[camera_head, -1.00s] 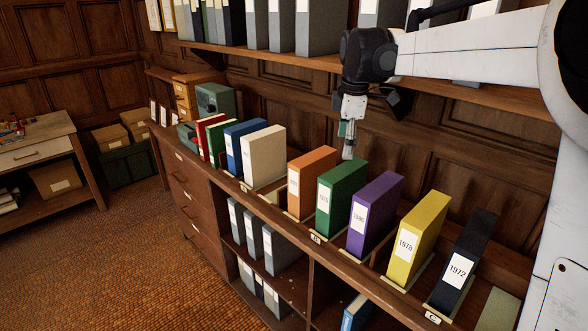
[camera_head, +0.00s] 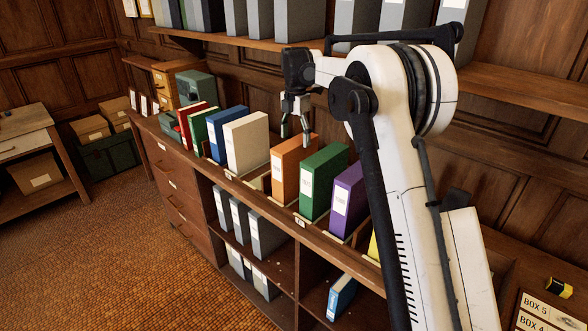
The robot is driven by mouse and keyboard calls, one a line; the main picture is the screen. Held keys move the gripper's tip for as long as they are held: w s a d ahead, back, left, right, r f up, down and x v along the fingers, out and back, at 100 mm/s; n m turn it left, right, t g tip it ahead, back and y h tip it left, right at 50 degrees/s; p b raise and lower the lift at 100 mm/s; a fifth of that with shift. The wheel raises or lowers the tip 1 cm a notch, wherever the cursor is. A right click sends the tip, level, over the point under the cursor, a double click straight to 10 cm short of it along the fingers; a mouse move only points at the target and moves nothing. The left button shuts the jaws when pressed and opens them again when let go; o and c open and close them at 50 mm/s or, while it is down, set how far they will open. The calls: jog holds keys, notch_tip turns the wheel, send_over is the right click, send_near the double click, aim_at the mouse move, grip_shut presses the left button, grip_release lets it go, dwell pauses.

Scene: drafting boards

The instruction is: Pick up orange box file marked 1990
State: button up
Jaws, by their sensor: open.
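The orange box file (camera_head: 290,168) stands upright on the cabinet top in the head view, between the cream file and the green file. It has a white label on its front; the marking is too small to read. My gripper (camera_head: 295,132) is open and empty, pointing down, with its fingertips close to the top of the orange file. I cannot tell whether a finger touches the file.
The cream file (camera_head: 246,145) stands to the left, with a gap before the orange file. The green file (camera_head: 322,184) and purple file (camera_head: 348,202) stand close on the right. An upper shelf (camera_head: 235,42) with grey files runs behind my arm.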

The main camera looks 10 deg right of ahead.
aim_at(295, 168)
jog(key=shift+f, duration=2.95)
grip_shut()
